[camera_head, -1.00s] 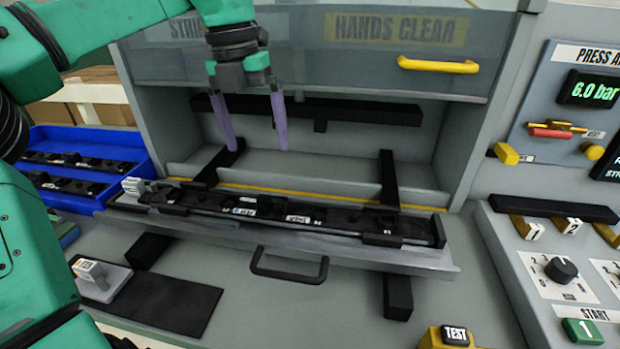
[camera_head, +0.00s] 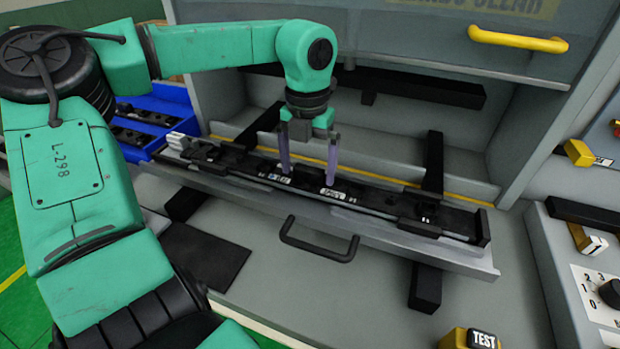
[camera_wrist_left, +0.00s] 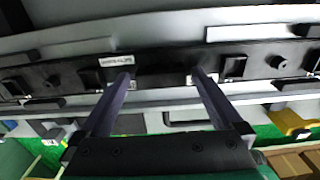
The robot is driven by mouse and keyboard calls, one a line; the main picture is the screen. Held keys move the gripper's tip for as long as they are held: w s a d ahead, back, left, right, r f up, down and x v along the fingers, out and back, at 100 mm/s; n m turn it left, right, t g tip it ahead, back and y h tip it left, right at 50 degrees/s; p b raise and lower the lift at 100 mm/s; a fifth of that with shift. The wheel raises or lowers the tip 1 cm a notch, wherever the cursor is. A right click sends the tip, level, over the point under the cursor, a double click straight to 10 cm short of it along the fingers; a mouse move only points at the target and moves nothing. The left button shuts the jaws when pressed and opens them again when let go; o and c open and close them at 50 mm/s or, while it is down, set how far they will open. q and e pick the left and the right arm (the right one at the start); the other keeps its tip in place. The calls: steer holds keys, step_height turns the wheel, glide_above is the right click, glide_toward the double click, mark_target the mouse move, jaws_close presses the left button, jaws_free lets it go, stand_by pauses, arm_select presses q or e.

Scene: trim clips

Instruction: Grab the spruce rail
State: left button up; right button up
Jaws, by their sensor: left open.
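A long black rail (camera_head: 376,203) with several raised clips and small white labels lies along the grey tray at the front of the press. I cannot read a name on it. In the left wrist view the rail (camera_wrist_left: 165,64) crosses the picture from side to side. My left gripper (camera_head: 308,176) is open, pointing down over the left-middle part of the rail. Its two purple fingers are spread along the rail's length, one beside each white label. In the left wrist view the fingertips (camera_wrist_left: 162,77) overlap the rail; I cannot tell whether they touch it. My right gripper is not in view.
The tray has a dark handle (camera_head: 318,241) at its front. A blue bin (camera_head: 168,98) with black parts stands at the left. The press door with a yellow handle (camera_head: 517,40) is above. A black mat (camera_head: 205,255) lies in front of the tray.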

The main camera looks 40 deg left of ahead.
arm_select(q)
steer(key=shift+w+f, duration=0.1)
jaws_close()
